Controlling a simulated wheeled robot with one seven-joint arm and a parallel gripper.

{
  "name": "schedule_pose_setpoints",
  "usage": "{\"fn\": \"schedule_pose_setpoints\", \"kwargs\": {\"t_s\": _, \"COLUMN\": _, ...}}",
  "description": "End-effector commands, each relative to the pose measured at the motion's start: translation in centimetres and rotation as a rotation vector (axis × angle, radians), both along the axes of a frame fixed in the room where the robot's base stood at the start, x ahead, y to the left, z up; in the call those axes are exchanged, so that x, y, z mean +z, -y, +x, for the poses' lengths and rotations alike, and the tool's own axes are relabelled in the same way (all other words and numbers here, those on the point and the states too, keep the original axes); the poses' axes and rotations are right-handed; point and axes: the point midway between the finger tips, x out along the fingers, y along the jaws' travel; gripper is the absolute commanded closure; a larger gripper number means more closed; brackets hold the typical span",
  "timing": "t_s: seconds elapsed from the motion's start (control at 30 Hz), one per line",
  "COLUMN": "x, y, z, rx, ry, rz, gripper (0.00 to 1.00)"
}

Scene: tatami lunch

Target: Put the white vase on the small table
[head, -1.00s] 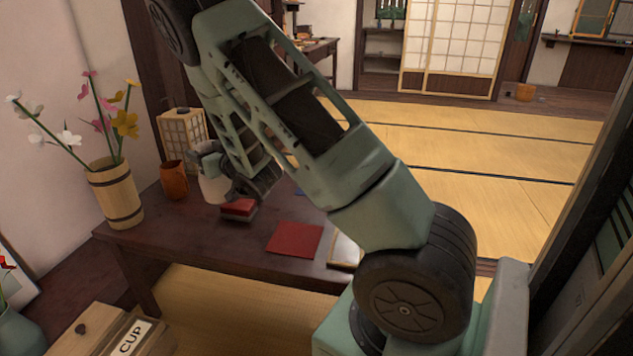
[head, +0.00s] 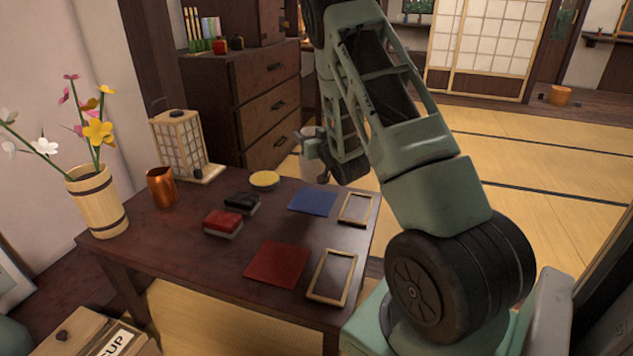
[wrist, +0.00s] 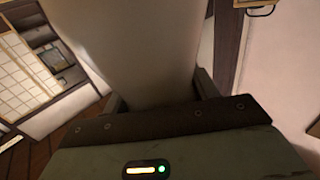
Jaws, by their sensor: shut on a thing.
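The white vase (head: 311,168) is in my gripper (head: 318,145), beyond the back right part of the low dark table in the head view. In the wrist view the vase (wrist: 150,50) is a large pale body filling the middle, between the fingers of my gripper (wrist: 160,100). The gripper is shut on it. Much of the vase is hidden by my gripper in the head view. The low dark table (head: 190,240) is in front; I cannot tell if it is the small table of the task.
On the low table stand a wooden flower vase (head: 97,203), a copper cup (head: 161,187), a lantern (head: 180,145), a yellow dish (head: 264,180), red and black boxes, coloured squares and frames. A dark chest (head: 255,100) stands behind. Tatami floor (head: 530,190) is open at right.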

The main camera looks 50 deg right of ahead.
Motion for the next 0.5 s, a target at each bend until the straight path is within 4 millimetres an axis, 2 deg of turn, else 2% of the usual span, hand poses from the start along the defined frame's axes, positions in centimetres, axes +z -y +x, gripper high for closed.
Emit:
{"fn": "schedule_pose_setpoints", "kwargs": {"t_s": 0.03, "x": -1.5, "y": 0.0, "z": 0.0, "rx": 0.001, "ry": -0.001, "rz": 0.0, "gripper": 0.98}}
{"fn": "schedule_pose_setpoints", "kwargs": {"t_s": 0.1, "x": -2.8, "y": 0.0, "z": 0.0, "rx": 0.001, "ry": 0.0, "rz": 0.0, "gripper": 0.98}}
{"fn": "schedule_pose_setpoints", "kwargs": {"t_s": 0.2, "x": -3.9, "y": 0.0, "z": 0.0, "rx": 0.0, "ry": 0.001, "rz": -0.002, "gripper": 0.98}}
{"fn": "schedule_pose_setpoints", "kwargs": {"t_s": 0.37, "x": -4.8, "y": 0.0, "z": 0.0, "rx": 0.0, "ry": 0.001, "rz": -0.002, "gripper": 0.98}}
{"fn": "schedule_pose_setpoints", "kwargs": {"t_s": 0.5, "x": -6.6, "y": 0.0, "z": 0.0, "rx": 0.001, "ry": 0.001, "rz": -0.001, "gripper": 0.98}}
